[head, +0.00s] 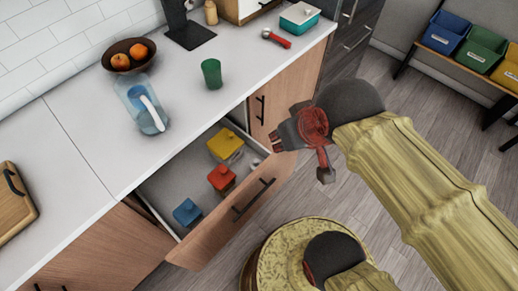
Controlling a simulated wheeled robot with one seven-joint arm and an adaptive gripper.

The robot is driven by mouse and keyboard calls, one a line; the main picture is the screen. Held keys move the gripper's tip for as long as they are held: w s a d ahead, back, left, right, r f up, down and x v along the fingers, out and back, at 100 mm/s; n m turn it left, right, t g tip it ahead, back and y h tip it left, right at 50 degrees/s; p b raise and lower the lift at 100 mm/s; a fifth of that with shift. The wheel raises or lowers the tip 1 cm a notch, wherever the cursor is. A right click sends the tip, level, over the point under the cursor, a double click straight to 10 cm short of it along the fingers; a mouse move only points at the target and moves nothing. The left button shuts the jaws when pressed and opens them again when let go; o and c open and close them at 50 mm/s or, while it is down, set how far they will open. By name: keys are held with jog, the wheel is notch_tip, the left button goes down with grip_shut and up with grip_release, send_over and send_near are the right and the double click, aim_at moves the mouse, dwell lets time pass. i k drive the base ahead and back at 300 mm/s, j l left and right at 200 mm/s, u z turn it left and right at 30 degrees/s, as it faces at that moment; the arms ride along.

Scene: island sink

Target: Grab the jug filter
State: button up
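The jug filter (136,99) is a clear, bluish jug with a white handle. It is on the white counter, left of the green cup, and looks tilted in the head view. My gripper (303,158) is in the middle of the head view, over the floor and to the right of the open drawer. It is well to the right of the jug and apart from it. Its dark and red fingers look spread, with a gap between them and nothing seen in it.
A green cup (211,74) stands near the jug. A fruit bowl (116,63) is behind it. An open drawer (176,177) below the counter holds yellow, red and blue containers. A red-handled tool (277,39) and teal box (299,20) lie at the counter's far end.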

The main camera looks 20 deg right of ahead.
aim_at(256, 165)
jog(key=i+j+z, duration=0.1)
jog(key=i+l+u, duration=0.2)
jog(key=l+u, duration=0.15)
jog(key=l, duration=0.25)
jog(key=i+l+u, duration=0.1)
jog(key=l+u, duration=0.25)
jog(key=l, duration=0.2)
jog(key=l+u, duration=0.35)
jog(key=l, duration=0.3)
